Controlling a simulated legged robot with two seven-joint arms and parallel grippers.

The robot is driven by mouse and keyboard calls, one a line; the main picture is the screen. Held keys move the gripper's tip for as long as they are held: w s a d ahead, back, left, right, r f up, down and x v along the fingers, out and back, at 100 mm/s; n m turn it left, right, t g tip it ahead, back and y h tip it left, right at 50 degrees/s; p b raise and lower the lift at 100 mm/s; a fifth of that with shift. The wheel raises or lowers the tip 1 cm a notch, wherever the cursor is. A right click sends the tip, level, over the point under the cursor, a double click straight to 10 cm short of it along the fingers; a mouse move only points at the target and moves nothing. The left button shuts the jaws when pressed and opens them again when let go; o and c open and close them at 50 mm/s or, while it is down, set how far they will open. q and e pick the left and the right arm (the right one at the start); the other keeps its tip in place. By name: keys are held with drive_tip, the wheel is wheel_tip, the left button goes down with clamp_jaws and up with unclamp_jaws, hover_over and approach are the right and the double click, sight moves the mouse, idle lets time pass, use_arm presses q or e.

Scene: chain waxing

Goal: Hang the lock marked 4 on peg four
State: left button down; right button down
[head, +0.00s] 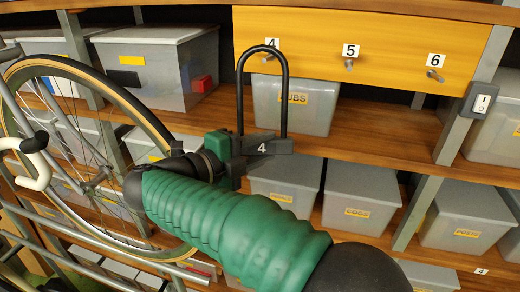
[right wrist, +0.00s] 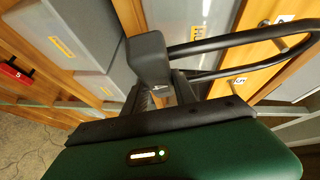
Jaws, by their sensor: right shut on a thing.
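The lock marked 4 (head: 278,146) is a dark U-lock, held upright with its black shackle up. My right gripper (head: 238,155) is shut on its body. In the right wrist view the lock body (right wrist: 149,60) is in the jaws and the shackle reaches right. Peg four (head: 267,58) is under the label 4 on the yellow board (head: 310,28). In the head view the shackle's top arch overlaps the board around peg four, and the peg shows inside the loop. I cannot tell whether the shackle touches the peg or hangs in front of it. My left gripper is not in view.
Peg five (head: 348,64) and peg six (head: 434,75) are bare on the right. Below the board stand shelves with grey bins (head: 360,196). A bicycle wheel (head: 148,118) is at the left. A switch (head: 482,103) is on the right post.

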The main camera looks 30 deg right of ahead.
drive_tip(key=shift+w+d+r, duration=0.1)
drive_tip(key=shift+d+r, duration=0.05)
drive_tip(key=shift+d, duration=0.15)
drive_tip(key=shift+w+d+r+p, duration=0.15)
drive_tip(key=shift+d+p, duration=0.2)
drive_tip(key=shift+d, duration=0.3)
drive_tip(key=shift+w+d+f+b, duration=0.3)
drive_tip(key=shift+f+b, duration=0.15)
drive_tip(key=shift+f, duration=0.1)
drive_tip(key=shift+w+d+f+b, duration=0.2)
drive_tip(key=shift+w+f+b, duration=0.25)
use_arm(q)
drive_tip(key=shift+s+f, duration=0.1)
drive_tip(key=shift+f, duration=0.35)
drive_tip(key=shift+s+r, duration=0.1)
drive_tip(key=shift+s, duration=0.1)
use_arm(e)
drive_tip(key=shift+s+r, duration=0.1)
drive_tip(key=shift+s, duration=0.1)
drive_tip(key=shift+w, duration=0.1)
